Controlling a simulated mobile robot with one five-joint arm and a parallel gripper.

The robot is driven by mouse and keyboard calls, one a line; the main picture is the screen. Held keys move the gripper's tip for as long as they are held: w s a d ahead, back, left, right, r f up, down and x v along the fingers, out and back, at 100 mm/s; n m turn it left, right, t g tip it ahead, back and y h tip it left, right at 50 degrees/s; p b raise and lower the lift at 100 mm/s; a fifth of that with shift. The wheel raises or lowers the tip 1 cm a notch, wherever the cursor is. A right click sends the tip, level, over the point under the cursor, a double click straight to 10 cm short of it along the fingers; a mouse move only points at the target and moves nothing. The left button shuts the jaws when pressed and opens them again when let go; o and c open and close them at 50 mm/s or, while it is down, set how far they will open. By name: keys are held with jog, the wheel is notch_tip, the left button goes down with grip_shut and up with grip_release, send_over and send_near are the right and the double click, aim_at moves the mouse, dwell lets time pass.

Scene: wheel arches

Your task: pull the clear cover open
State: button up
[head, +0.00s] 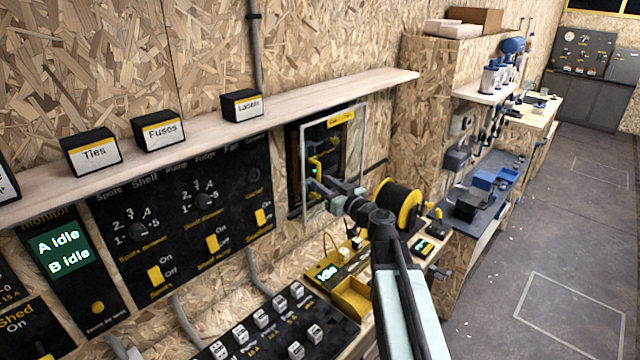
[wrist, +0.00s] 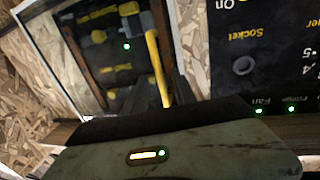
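The clear cover (head: 335,116) is a see-through pane with a pale frame and a yellow label at its top. In the head view it stands in front of a dark wall box (head: 293,150) with yellow and dark parts inside. Its frame looks offset from the box, but I cannot tell how far it is open. My gripper (head: 318,187) is at the lower part of the cover, its fingers overlapping the pane. Whether it touches the cover is unclear. In the wrist view the box interior (wrist: 112,50) and a yellow bar (wrist: 156,68) show beyond my gripper's body; the fingertips are not clear.
A wooden shelf (head: 200,112) with labelled black boxes runs above the cover. A black and yellow reel (head: 398,205) stands just right of my wrist. A yellow bin (head: 352,298) and a switch panel (head: 265,330) lie below. Open floor (head: 530,240) is at the right.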

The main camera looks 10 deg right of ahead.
jog(key=shift+w+a, duration=0.25)
jog(key=shift+w, duration=0.35)
jog(key=shift+c, duration=0.3)
grip_shut()
jog(key=shift+s+a, duration=0.1)
dwell(0.6)
